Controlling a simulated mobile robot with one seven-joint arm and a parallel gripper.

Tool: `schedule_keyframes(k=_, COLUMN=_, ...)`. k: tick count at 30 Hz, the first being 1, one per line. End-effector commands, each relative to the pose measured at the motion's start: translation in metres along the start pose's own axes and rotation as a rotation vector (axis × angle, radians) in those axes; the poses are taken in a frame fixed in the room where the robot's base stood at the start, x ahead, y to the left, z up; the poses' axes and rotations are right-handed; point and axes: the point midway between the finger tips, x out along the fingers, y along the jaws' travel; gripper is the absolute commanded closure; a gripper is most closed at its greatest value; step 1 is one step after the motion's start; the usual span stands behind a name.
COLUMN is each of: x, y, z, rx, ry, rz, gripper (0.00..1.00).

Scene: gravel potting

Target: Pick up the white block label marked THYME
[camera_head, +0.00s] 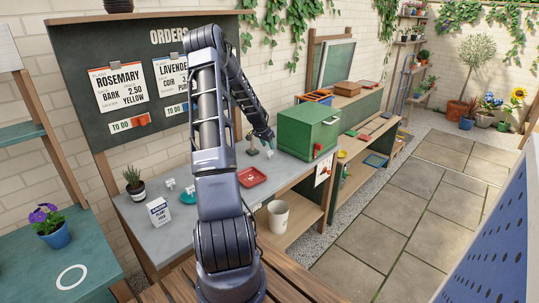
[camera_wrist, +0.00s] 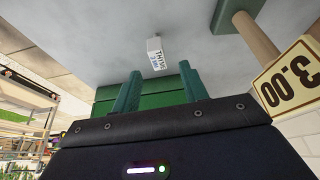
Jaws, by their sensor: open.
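The white block label marked THYME (camera_wrist: 155,58) stands on the grey bench top in the wrist view, just beyond my fingertips. Its printed face shows, with small blue print under the name. My gripper (camera_wrist: 160,70) has two teal fingers spread apart, with nothing between them. The block lies ahead of the gap, apart from both fingers. In the head view my gripper (camera_head: 268,141) is low over the bench, left of the green box. A small white shape (camera_head: 269,153) just below it appears to be the same block.
The green box (camera_head: 305,132) stands close on the right of my gripper. A red tray (camera_head: 252,176) lies nearer on the bench. In the wrist view a wooden post (camera_wrist: 256,38) and a 3.00 price sign (camera_wrist: 290,80) are at the right. A white bucket (camera_head: 278,216) is lower down.

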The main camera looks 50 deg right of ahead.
Motion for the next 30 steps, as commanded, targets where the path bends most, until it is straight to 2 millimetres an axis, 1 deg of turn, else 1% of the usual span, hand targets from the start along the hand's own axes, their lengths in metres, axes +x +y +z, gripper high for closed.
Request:
schedule_keyframes(k=1, x=0.009, y=0.0, z=0.001, rx=-0.001, ry=-0.002, rz=0.002, gripper=0.56)
schedule_keyframes(k=3, x=0.017, y=0.0, z=0.001, rx=-0.001, ry=-0.001, rz=0.0, gripper=0.56)
schedule_keyframes(k=11, x=0.033, y=0.001, z=0.003, rx=0.0, ry=-0.002, rz=0.001, gripper=0.56)
schedule_keyframes(k=16, x=0.055, y=0.002, z=0.007, rx=0.0, ry=-0.003, rz=0.001, gripper=0.56)
schedule_keyframes(k=20, x=0.071, y=0.002, z=0.006, rx=0.0, ry=-0.001, rz=0.0, gripper=0.56)
schedule_keyframes(k=22, x=0.074, y=0.002, z=0.006, rx=-0.001, ry=-0.001, rz=-0.001, gripper=0.56)
schedule_keyframes(k=28, x=0.074, y=0.001, z=0.006, rx=-0.001, ry=0.0, rz=-0.001, gripper=0.56)
schedule_keyframes(k=30, x=0.074, y=0.001, z=0.006, rx=-0.001, ry=0.0, rz=-0.001, gripper=0.7)
